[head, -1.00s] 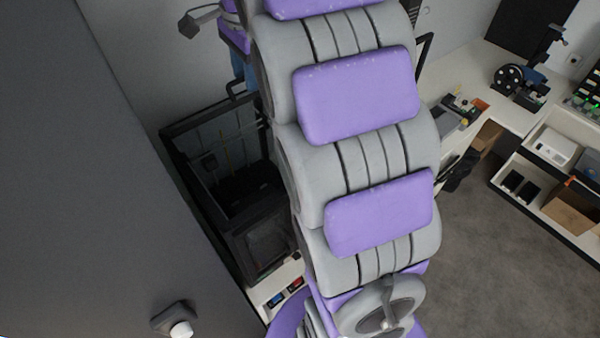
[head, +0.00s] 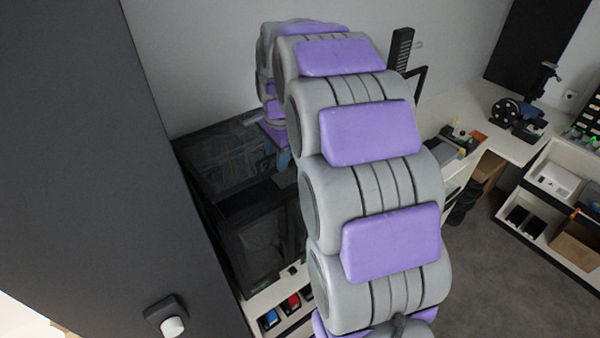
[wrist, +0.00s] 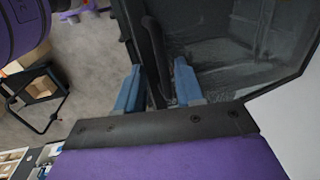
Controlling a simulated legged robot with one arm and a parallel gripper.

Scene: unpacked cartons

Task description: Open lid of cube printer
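The cube printer (head: 262,245) is a black box with dark see-through panels, standing on a white bench left of my arm in the head view. Its glassy lid panel (head: 215,160) shows at the back, dark-framed; its exact angle is hard to tell. In the wrist view, a black-framed clear panel (wrist: 235,60) fills the upper right. My gripper (wrist: 156,85) has two blue fingers, set apart, with a dark frame edge between them. No firm grip on it shows. In the head view, my arm mostly hides the gripper beside the lid's right side.
A large dark cabinet panel (head: 95,150) with a white knob takes up the left. Small blue and red items (head: 290,302) lie in the bench below the printer. A white desk (head: 480,125) and shelves stand right, with open grey floor between.

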